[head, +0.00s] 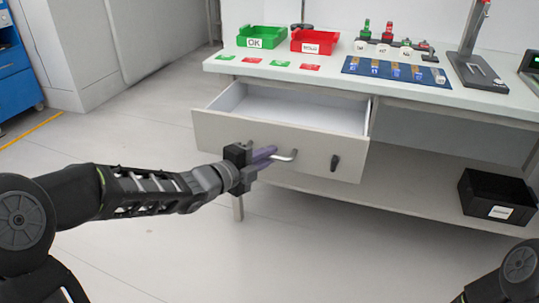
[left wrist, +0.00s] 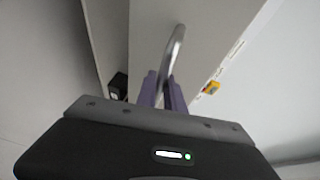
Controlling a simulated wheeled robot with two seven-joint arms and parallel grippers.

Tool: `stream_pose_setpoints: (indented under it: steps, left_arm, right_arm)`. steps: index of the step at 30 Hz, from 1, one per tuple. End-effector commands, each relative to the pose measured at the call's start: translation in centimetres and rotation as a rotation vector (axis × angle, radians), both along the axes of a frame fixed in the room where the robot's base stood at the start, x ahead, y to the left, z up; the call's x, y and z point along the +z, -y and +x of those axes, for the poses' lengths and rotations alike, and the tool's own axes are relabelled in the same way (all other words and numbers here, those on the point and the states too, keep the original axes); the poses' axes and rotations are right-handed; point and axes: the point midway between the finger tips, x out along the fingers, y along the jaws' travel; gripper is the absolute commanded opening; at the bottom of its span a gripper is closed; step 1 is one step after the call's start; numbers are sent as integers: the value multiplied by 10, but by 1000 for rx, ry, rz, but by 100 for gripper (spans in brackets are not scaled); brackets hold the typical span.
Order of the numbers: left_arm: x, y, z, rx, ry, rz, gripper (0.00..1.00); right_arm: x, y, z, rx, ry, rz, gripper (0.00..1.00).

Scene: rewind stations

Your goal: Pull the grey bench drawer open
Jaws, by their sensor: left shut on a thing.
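The grey bench drawer (head: 222,136) is pulled out from under the bench top, and its empty-looking inside shows in the head view. A light metal handle (head: 284,157) is on its front, and a dark latch or lock (head: 335,162) sits to the right of it. My left gripper (head: 268,156) is shut on the handle. The left wrist view shows the handle (left wrist: 176,48) between the two purple fingers (left wrist: 163,92). Only a part of my right arm shows at the lower right of the head view; its gripper is out of view.
The bench top (head: 330,84) carries a green OK bin (head: 262,37), a red bin (head: 315,41), coloured cards, a blue mat (head: 394,72) and a stand (head: 476,69). A black box (head: 497,199) sits on the lower shelf (head: 400,194). The floor in front is clear.

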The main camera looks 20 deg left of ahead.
Motion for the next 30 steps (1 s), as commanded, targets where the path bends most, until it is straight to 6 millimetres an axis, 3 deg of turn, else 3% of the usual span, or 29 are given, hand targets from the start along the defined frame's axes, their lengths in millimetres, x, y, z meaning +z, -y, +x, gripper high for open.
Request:
stream_pose_setpoints:
  steps: [12,13,20,30]
  left_arm:
    - [-1,-1,-2,1,-1,1,0]
    - [-1,-1,-2,1,-1,1,13]
    - [0,0,-2,0,0,0,32]
    - [1,-1,-4,0,0,0,34]
  right_arm:
    - [-1,0,0,1,1,0,36]
    - [-1,0,0,1,1,0,36]
    - [-1,0,0,1,0,0,36]
    - [0,0,0,1,0,0,36]
